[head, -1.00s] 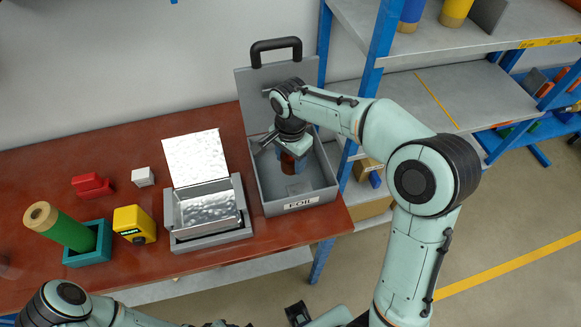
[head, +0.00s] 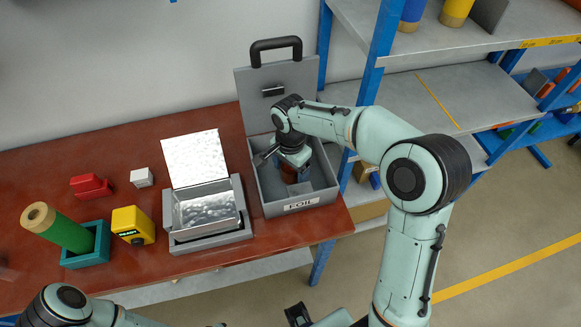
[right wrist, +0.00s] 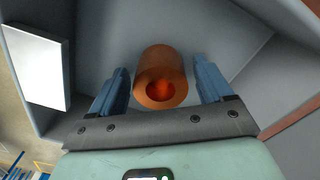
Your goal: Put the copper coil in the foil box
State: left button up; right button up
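The foil box (head: 325,201) is an open grey case with its lid up and a front label that seems to read FOIL. The copper coil (right wrist: 163,72) is a short copper cylinder with a hollow end. It is inside this box, partly hidden by my arm in the head view (head: 289,174). My right gripper (right wrist: 160,80) reaches down into the box. Its blue fingers stand either side of the coil, with a visible gap at each side. Whether the coil rests fully on the box floor is hard to tell.
Left of the box stands a smaller silver-lined box (head: 241,226) with its lid up. Further left are a yellow device (head: 133,225), a white cube (head: 141,177), red blocks (head: 91,187) and a green roll (head: 62,230) in a teal holder. A blue-framed shelf (head: 372,70) stands close on the right.

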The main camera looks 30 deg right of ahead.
jog(key=shift+r, duration=0.3)
pick_arm(q)
jog(key=shift+w+r+p, duration=0.3)
jog(key=shift+r+p, duration=0.2)
jog(key=shift+r, duration=0.05)
jog(key=shift+w+r+p, duration=0.3)
jog(key=shift+r+p, duration=0.15)
jog(key=shift+r, duration=0.1)
pick_arm(e)
notch_tip(320, 180, up, 12)
jog(key=shift+f, duration=0.1)
